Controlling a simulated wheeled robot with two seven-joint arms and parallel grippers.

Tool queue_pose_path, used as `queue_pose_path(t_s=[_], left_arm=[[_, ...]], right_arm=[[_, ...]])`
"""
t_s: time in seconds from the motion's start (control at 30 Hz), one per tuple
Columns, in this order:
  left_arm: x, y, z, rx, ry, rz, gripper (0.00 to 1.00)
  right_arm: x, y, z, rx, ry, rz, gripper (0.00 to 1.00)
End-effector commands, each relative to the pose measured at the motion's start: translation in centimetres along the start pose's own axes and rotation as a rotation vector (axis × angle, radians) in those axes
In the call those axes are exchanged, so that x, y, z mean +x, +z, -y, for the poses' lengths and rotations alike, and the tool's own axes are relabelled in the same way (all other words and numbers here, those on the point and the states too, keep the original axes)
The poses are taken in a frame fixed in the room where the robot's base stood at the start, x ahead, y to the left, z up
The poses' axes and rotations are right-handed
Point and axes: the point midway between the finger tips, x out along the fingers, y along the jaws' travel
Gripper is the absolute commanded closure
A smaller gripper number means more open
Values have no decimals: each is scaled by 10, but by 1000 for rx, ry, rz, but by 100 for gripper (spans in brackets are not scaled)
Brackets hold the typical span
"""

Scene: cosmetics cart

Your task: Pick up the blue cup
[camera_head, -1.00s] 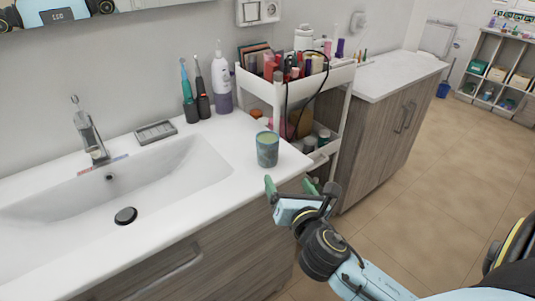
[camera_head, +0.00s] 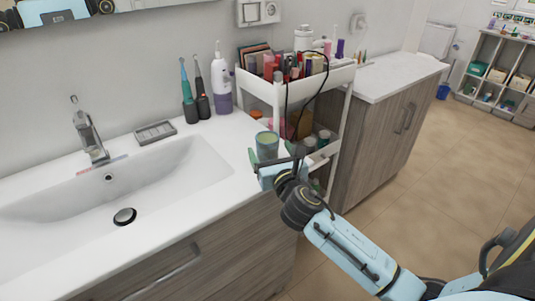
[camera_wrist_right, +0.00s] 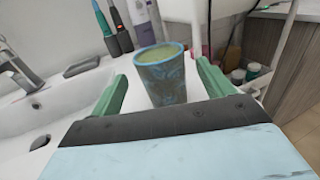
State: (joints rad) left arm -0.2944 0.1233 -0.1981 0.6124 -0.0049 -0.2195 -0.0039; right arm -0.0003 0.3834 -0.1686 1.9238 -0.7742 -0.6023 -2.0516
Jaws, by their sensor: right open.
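The blue cup (camera_head: 267,144) stands upright on the right end of the white sink counter, with something pale greenish inside. My right gripper (camera_head: 275,156) is at the counter's edge just in front of the cup. In the right wrist view, the blue patterned cup (camera_wrist_right: 163,76) stands between and slightly beyond the two green fingers of my right gripper (camera_wrist_right: 160,90). The fingers are open, with a gap on each side of the cup. In the head view, the gripper hides the cup's lower part. My left gripper is not in view.
A white cart (camera_head: 267,91) full of cosmetics stands right behind the cup, with a dark cable hanging over its side. Toothbrushes (camera_head: 203,97) and a purple-white bottle (camera_head: 221,88) stand at the back wall. The sink basin (camera_head: 150,180) lies to the left.

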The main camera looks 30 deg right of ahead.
Motion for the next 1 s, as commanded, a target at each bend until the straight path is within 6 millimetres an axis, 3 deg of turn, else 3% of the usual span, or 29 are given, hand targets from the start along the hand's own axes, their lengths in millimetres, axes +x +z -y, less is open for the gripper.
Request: queue_pose_path(t_s=[0.23, 0.53, 0.93, 1.0], left_arm=[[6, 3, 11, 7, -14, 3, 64], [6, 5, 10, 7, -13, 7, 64], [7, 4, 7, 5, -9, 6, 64], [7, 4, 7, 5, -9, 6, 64]], right_arm=[[35, 0, 2, 2, -1, 1, 20], [38, 0, 2, 2, 1, 0, 20], [38, 0, 2, 1, 0, 0, 72], [38, 1, 2, 1, 1, 2, 74]])
